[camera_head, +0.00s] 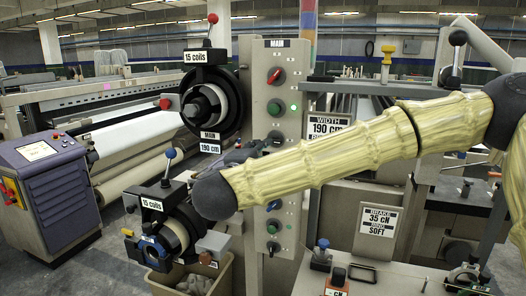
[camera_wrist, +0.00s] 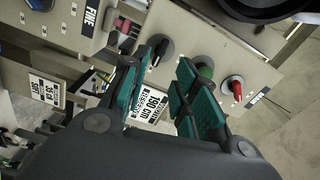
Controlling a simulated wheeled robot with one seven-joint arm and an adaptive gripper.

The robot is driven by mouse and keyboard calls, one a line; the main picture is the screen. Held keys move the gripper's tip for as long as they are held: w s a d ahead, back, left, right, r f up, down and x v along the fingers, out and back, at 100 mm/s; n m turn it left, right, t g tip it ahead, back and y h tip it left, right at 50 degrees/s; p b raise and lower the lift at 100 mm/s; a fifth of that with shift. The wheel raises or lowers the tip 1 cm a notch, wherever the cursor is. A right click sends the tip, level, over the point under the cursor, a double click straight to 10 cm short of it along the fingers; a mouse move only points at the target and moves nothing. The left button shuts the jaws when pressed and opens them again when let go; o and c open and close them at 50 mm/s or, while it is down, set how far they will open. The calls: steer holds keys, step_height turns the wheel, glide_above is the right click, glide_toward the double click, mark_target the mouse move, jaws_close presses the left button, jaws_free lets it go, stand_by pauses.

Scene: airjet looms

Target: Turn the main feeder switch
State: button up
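A beige upright panel (camera_head: 259,90) carries a MAIN label at its top. Below the label is a red knob (camera_head: 276,76) with a pointer, then a green button (camera_head: 275,108), then a dark knob (camera_head: 275,138). The wrist view shows the red knob (camera_wrist: 236,88), the green button (camera_wrist: 205,70) and the dark knob (camera_wrist: 161,50) in a row on the panel. My gripper (camera_wrist: 172,58) is open and empty, its teal-padded fingers in front of the panel near the dark knob. One fingertip overlaps that knob; contact is unclear. In the head view my gripper is mostly hidden behind my arm.
A black coil holder (camera_head: 207,98) labelled MAIN stands left of the panel, with a second holder (camera_head: 165,225) lower down. A beige bin (camera_head: 190,283) is below it. A white 190 cm sign (camera_head: 328,124) hangs to the right. A purple console (camera_head: 48,190) stands at left.

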mark_target(274, 140)
steer(key=p+x, duration=0.1)
steer(key=x, duration=0.6)
steer(key=shift+w+d, duration=0.15)
steer(key=shift+w, duration=0.2)
steer(key=shift+w+f, duration=0.1)
jaws_close()
stand_by(0.4)
